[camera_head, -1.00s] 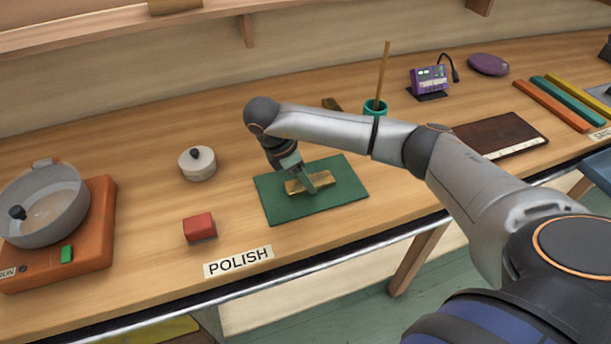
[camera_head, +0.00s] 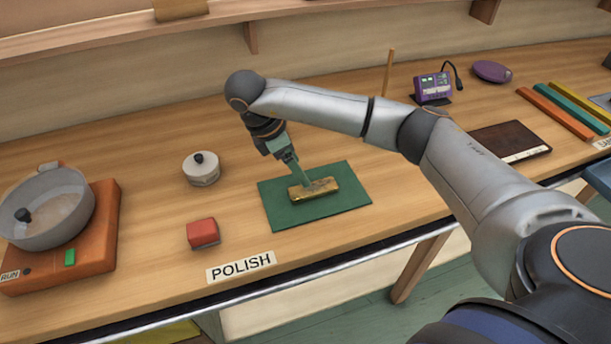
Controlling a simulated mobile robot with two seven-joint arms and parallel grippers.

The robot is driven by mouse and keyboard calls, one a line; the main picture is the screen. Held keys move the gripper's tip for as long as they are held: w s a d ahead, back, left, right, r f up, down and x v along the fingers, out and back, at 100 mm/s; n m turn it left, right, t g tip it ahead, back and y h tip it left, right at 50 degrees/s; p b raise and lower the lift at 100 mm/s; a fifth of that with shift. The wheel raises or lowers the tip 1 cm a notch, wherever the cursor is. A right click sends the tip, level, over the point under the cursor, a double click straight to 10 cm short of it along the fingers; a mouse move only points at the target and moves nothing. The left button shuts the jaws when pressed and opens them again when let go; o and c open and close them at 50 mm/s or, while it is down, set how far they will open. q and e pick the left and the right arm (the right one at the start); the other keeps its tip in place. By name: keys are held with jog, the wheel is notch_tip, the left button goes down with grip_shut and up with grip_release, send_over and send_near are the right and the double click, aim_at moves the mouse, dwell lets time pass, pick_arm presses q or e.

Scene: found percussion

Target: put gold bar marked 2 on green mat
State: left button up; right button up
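A gold bar (camera_head: 322,187) lies flat on the green mat (camera_head: 345,199), inside its edges. Its number is too small to read. My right gripper (camera_head: 306,182) comes down from the upper left over the bar, with its fingertips at or just above the bar's top. I see the fingers nearly edge-on, so I cannot tell whether they are open or touch the bar. The fingers hide a small part of the bar. My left gripper is not in view.
A red block (camera_head: 202,233), a lidded white pot (camera_head: 201,168) and a "POLISH" label (camera_head: 241,266) are near the mat. A purple device (camera_head: 433,88) and a dark board (camera_head: 505,139) are at right.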

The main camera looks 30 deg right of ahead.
jog(key=v, duration=0.5)
jog(key=shift+p, duration=0.3)
